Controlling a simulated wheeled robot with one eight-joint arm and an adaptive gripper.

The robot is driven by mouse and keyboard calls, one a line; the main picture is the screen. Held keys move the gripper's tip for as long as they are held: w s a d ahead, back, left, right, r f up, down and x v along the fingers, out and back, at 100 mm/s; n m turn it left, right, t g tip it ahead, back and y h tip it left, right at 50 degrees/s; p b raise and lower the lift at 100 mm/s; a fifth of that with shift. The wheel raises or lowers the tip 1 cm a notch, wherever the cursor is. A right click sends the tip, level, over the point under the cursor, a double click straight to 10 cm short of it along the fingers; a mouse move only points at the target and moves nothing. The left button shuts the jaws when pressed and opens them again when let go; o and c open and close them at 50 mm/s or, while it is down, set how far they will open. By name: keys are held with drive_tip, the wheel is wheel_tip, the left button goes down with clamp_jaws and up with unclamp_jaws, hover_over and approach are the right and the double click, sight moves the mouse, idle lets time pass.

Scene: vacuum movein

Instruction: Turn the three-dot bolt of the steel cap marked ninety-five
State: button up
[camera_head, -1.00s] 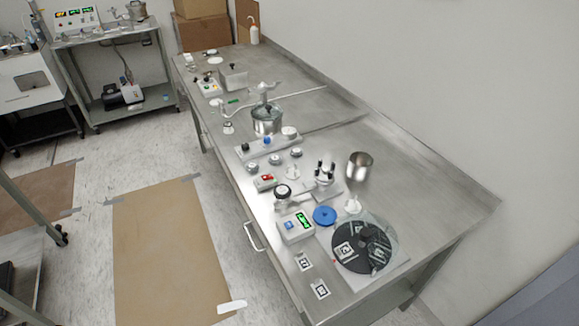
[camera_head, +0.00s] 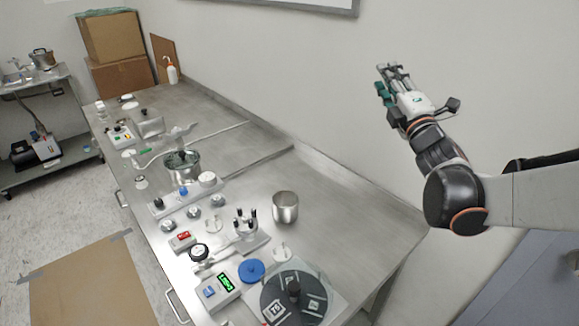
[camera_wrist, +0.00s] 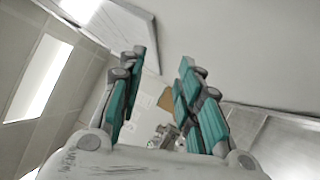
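Several small round steel caps stand in a row on the steel bench in the head view: a left one (camera_head: 167,226), a middle one (camera_head: 193,213) and a right one (camera_head: 218,201). They are too small for me to read any number or see dots, so I cannot tell which is marked ninety-five. My gripper (camera_head: 388,78) is raised at the right of the head view, well away from the caps. In the wrist view my gripper (camera_wrist: 162,60) has its green-padded fingers apart with nothing between them. No cap shows clearly there.
The steel bench (camera_head: 345,215) holds a steel cup (camera_head: 285,207), a black disc (camera_head: 268,298), a blue disc (camera_head: 251,271), a green-display box (camera_head: 222,288), a red-switch box (camera_head: 182,240) and a steel pot (camera_head: 183,172). The bench's right part is clear. A wall stands behind.

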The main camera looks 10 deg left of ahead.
drive_tip(key=a+f+n+g+y, duration=0.5)
drive_tip(key=a+f+n+y, duration=0.3)
drive_tip(key=n, duration=0.4)
drive_tip(key=n+g+y+b, duration=0.2)
drive_tip(key=n+g+y, duration=0.1)
drive_tip(key=n+g, duration=1.45)
approach(254, 213)
drive_tip(key=shift+n+t, duration=0.65)
drive_tip(key=a, duration=0.2)
drive_tip(key=a+b, duration=0.1)
drive_tip(key=a, duration=0.2)
drive_tip(key=a+b, duration=0.1)
drive_tip(key=a, duration=0.1)
drive_tip(key=shift+s+a+r, duration=0.25)
drive_tip(key=shift+a, duration=0.05)
drive_tip(key=shift+c, duration=0.2)
clamp_jaws()
